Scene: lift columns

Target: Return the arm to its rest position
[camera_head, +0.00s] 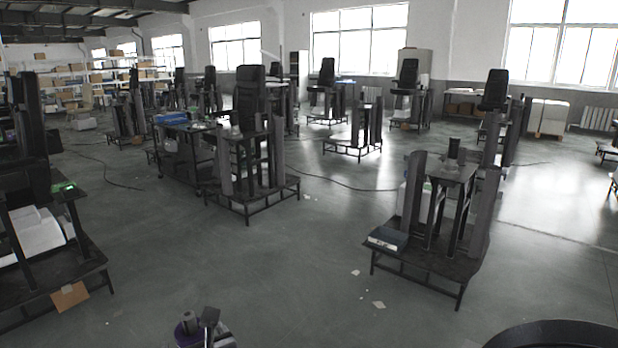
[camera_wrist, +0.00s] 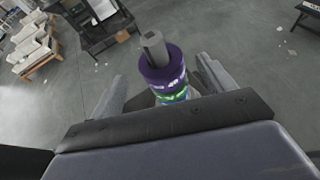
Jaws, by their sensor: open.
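My gripper (camera_wrist: 160,70) shows in the wrist view, with its two grey fingers spread wide apart. A purple and green round part with a grey post (camera_wrist: 163,68) shows between the fingers. I cannot tell whether it lies beyond them or is touched by them. A similar purple part with a dark post (camera_head: 201,328) shows at the bottom edge of the head view, mostly cut off. My gripper cannot be made out clearly in the head view.
A lift column stand (camera_head: 437,215) is on the right, with a dark box (camera_head: 388,238) on its base. Another stand (camera_head: 245,150) is at centre left. A stand with white boxes (camera_head: 38,230) is at the left edge. Open grey floor (camera_head: 290,270) lies between them, with small white scraps.

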